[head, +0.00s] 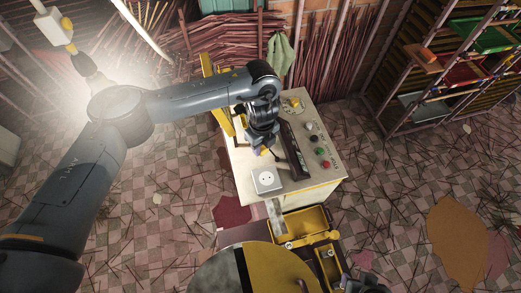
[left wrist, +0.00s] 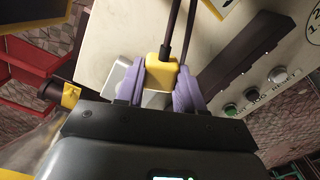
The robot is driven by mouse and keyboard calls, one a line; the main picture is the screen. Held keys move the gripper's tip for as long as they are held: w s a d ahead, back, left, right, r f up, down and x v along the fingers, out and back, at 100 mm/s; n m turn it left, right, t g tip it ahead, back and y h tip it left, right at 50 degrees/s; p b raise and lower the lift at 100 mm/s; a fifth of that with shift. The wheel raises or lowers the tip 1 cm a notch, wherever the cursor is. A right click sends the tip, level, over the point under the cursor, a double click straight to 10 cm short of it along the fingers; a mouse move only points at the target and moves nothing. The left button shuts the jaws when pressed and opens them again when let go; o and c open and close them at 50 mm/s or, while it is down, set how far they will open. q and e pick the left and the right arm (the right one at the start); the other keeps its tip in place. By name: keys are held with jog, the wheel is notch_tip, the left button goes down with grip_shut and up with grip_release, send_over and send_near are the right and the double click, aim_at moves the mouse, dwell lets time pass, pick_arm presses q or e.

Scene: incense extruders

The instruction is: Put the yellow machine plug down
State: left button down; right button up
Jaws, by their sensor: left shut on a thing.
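The yellow machine plug (left wrist: 161,73) is between the two purple fingers of my left gripper (left wrist: 160,88) in the left wrist view, with a dark cable running up from it. My left gripper is shut on the plug. In the head view this gripper (head: 264,151) is over the cream machine top (head: 240,165), just behind the white socket (head: 266,180). The plug is small and mostly hidden there. In the left wrist view the socket is partly hidden behind the left finger. I cannot tell whether the plug touches the machine top.
On the machine, green and red buttons (head: 319,151) and a long dark bar (head: 294,150) lie right of the gripper. A yellow tray (head: 300,226) is in front. A rack with bins (head: 465,70) stands at the right. Sticks litter the checked floor.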

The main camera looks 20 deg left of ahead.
pick_arm(q)
jog(key=shift+w+a+f, duration=0.15)
jog(key=shift+a+f, duration=0.1)
jog(key=shift+f, duration=0.05)
notch_tip(320, 180, down, 4)
jog(key=shift+r+b, duration=0.2)
jog(key=shift+b, duration=0.1)
jog(key=shift+f, duration=0.2)
jog(key=shift+f, duration=0.4)
jog(key=shift+f+b, duration=0.1)
jog(key=shift+b, duration=0.2)
